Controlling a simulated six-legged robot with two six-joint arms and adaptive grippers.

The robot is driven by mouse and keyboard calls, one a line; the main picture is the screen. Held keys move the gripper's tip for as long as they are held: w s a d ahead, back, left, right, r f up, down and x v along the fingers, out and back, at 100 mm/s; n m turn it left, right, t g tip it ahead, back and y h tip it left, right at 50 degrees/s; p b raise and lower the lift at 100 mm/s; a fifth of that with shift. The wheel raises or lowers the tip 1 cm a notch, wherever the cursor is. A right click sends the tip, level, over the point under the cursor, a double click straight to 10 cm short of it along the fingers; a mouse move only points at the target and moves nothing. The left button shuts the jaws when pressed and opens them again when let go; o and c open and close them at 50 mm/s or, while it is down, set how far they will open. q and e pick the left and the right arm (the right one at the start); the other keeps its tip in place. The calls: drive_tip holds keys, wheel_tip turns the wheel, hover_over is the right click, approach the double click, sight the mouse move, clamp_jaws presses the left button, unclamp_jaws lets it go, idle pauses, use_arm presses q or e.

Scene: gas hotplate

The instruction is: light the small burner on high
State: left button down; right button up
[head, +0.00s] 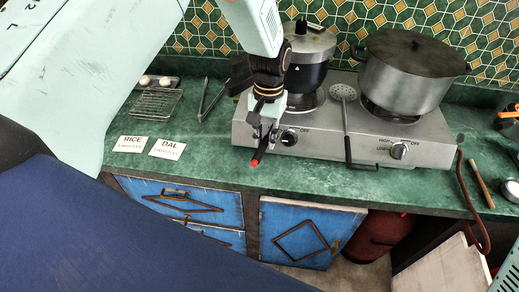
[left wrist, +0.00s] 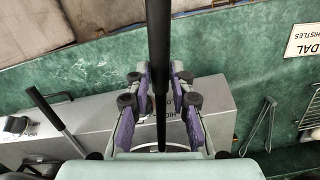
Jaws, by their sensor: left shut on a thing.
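The steel hotplate (head: 250,128) stands on the green counter with a left knob (head: 289,137) and a right knob (head: 400,150). A pressure cooker (head: 308,75) covers the left burner and a large lidded pot (head: 405,75) the right one. I cannot tell which burner is smaller or see any flame. My left gripper (head: 268,122) is shut on a black rod with a red end (head: 257,158), which looks like a gas lighter. It is in front of the hotplate's left end. The rod (left wrist: 158,50) also shows between the fingers in the left wrist view. My right gripper is out of view.
A slotted ladle (head: 346,120) rests across the hotplate, its handle hanging over the front between the knobs. Tongs (head: 212,100), a wire rack (head: 157,104) and RICE (head: 131,144) and DAL (head: 167,149) cards lie left. A wooden stick (head: 481,184) lies right, near the hose (head: 466,195).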

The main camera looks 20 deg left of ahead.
use_arm(q)
drive_tip(key=w, duration=0.1)
drive_tip(key=w+b, duration=0.1)
drive_tip(key=w, duration=0.1)
drive_tip(key=w+f+b, duration=0.1)
drive_tip(key=w, duration=0.1)
drive_tip(key=shift+w+a, duration=0.1)
drive_tip(key=shift+w, duration=0.05)
drive_tip(key=shift+w+a+r+b, duration=0.15)
drive_tip(key=shift+w+r+b, duration=0.1)
drive_tip(key=shift+w+b, duration=0.35)
drive_tip(key=shift+w, duration=0.3)
drive_tip(key=shift+w, duration=0.15)
drive_tip(key=shift+w, duration=0.15)
drive_tip(key=shift+w+f, duration=0.1)
drive_tip(key=shift+w, duration=0.15)
drive_tip(key=shift+s+r+p, duration=0.25)
drive_tip(key=shift+s+p, duration=0.35)
drive_tip(key=shift+s, duration=0.2)
drive_tip(key=shift+f, duration=0.1)
